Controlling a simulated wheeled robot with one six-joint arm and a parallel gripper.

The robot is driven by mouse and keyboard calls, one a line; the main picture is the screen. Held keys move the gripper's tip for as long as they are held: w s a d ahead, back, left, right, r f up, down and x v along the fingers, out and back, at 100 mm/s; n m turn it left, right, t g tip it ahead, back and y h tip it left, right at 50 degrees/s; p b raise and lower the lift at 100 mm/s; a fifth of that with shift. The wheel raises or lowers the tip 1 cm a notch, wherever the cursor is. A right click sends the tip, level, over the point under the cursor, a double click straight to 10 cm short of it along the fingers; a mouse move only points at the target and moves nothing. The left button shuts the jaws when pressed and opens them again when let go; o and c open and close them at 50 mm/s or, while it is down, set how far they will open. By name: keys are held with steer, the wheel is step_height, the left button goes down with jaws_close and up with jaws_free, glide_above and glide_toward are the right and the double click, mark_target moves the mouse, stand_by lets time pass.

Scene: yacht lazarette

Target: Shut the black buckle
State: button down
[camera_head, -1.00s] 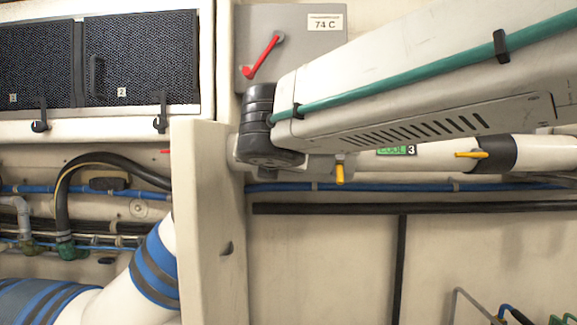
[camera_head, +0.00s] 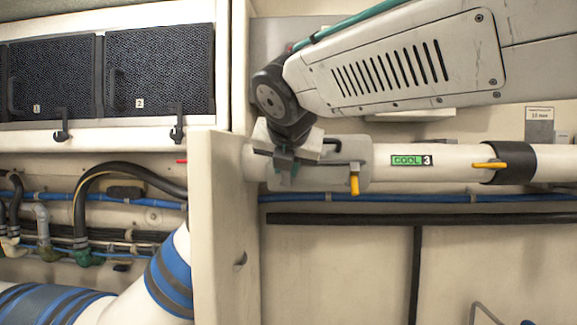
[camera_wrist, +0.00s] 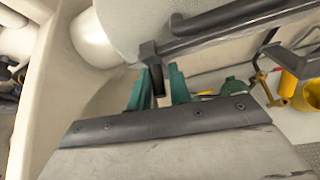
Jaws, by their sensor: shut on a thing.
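The black buckle (camera_wrist: 157,80) shows in the wrist view as a dark tab that continues into a long black bar on a pale grey rounded collar (camera_wrist: 130,25). My gripper (camera_wrist: 160,72) has its green fingers on either side of the tab, shut on it. In the head view my gripper (camera_head: 286,162) is at the left end of the collar on the white pipe (camera_head: 455,158). A short part of the black bar (camera_head: 340,164) shows right of it. The fingers hide the rest, and I cannot tell if the buckle is fully closed.
A yellow lever (camera_head: 354,182) hangs just under the collar; another yellow lever (camera_head: 489,165) is farther right. A cream upright panel (camera_head: 222,235) stands close on the left. Vented lockers with black hooks are at upper left. The wall below the pipe is mostly clear.

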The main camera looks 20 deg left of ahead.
steer(key=shift+a+r, duration=0.15)
steer(key=shift+r, duration=0.05)
steer(key=c, duration=1.5)
jaws_free()
steer(key=shift+a+f, duration=0.1)
steer(key=shift+a, duration=0.05)
steer(key=shift+s+d, duration=0.1)
steer(key=shift+d, duration=0.1)
steer(key=v, duration=0.7)
steer(key=shift+s, duration=0.2)
